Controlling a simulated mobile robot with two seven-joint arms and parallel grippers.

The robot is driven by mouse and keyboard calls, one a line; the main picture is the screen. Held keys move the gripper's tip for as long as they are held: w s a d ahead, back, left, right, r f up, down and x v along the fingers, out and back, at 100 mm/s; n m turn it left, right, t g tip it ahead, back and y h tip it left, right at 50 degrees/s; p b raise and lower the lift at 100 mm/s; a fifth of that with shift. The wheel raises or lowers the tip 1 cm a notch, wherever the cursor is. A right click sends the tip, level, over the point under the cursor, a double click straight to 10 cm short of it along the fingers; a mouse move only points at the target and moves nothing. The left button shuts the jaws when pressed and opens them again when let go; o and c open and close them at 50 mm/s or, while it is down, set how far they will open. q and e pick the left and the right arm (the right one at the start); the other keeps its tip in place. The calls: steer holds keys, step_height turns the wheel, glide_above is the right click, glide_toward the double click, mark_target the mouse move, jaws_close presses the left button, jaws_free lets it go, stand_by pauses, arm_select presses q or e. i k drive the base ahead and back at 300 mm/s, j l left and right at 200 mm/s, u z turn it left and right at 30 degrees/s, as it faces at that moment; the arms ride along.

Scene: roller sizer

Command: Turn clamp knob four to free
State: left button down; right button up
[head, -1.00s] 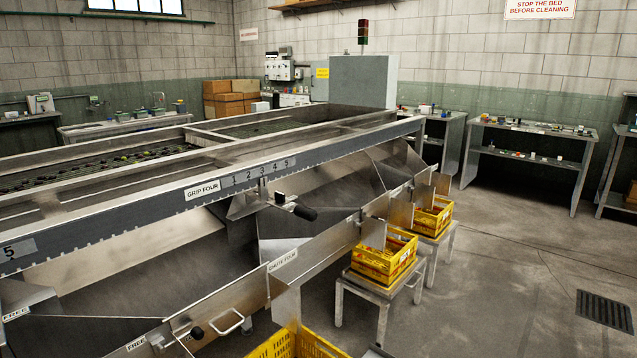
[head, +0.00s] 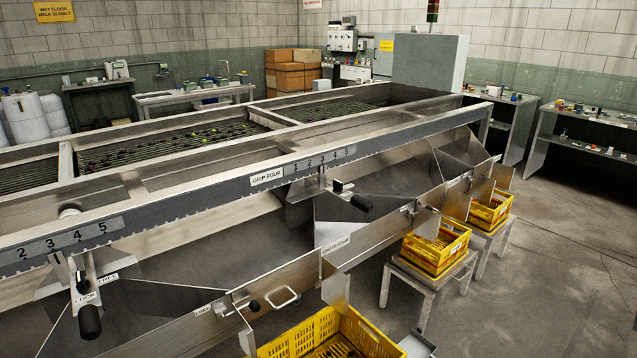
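The sizer's beam carries a label reading GRIP FOUR (head: 267,177), beside a scale plate numbered 1 to 5 (head: 318,161). Just below that scale, a metal bracket holds a small black knob (head: 338,186) and a black-handled lever (head: 361,203). The small black knob looks like clamp knob four, but it is too small to tell which way it is turned. No lock or free marking is readable beside it. Neither of my grippers is in view.
A nearer lever with a black handle (head: 89,322) and LOCK and FREE labels stands at the lower left. Yellow crates (head: 436,250) sit on metal stands below the chutes. A larger yellow crate (head: 330,335) is at the bottom. The floor at right is clear.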

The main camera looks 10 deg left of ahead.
mark_target(337, 186)
steer(key=i+l, duration=0.3)
steer(key=i+l+u, duration=0.1)
steer(key=i+l, duration=0.15)
steer(key=l, duration=0.2)
steer(key=i+l, duration=0.3)
steer(key=i+l+u, duration=0.1)
steer(key=i+l, duration=0.15)
steer(key=l, duration=0.2)
steer(key=i+l, duration=0.25)
steer(key=l, duration=0.15)
steer(key=i+l+u, duration=0.1)
steer(key=i+l, duration=0.15)
steer(key=l, duration=0.15)
